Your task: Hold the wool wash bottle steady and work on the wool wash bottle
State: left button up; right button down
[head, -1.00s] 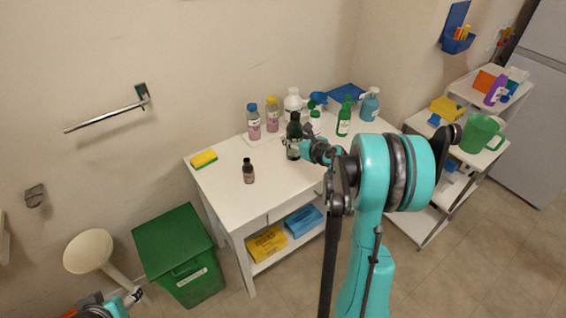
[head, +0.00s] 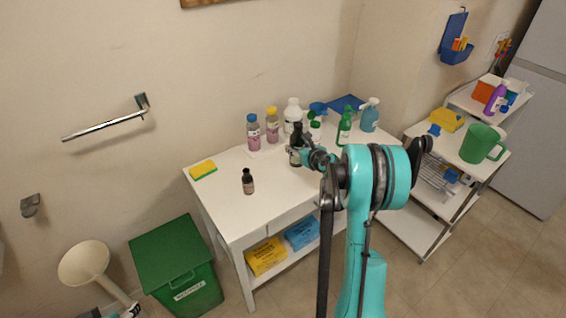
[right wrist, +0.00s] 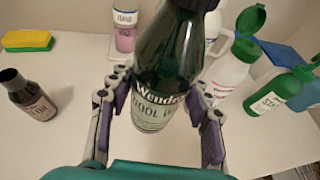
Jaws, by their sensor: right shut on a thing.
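The wool wash bottle (head: 297,139) is dark green with a pale label and stands among other bottles on the white table (head: 235,215). My right gripper (head: 304,156) is shut on it. My left gripper is not in view.
Pink-filled bottles (head: 253,137), a white jug (head: 292,112), a green bottle (head: 344,128) and a blue spray bottle (head: 369,116) stand close around. A small dark bottle (head: 248,185) and a yellow sponge (head: 203,170) are at the left. The table's front middle is clear.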

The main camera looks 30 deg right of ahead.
jog(key=w+a+f+b, duration=0.1)
jog(key=w+a+f, duration=0.2)
jog(key=w, duration=0.2)
jog(key=shift+w+f, duration=0.35)
jog(key=shift+f, duration=0.05)
jog(key=shift+f+b, duration=0.1)
jog(key=shift+b, duration=0.2)
jog(key=shift+f+b, duration=0.85)
jog(key=shift+f, duration=1.1)
jog(key=c, duration=0.7)
grip_release()
jog(key=shift+f, duration=0.1)
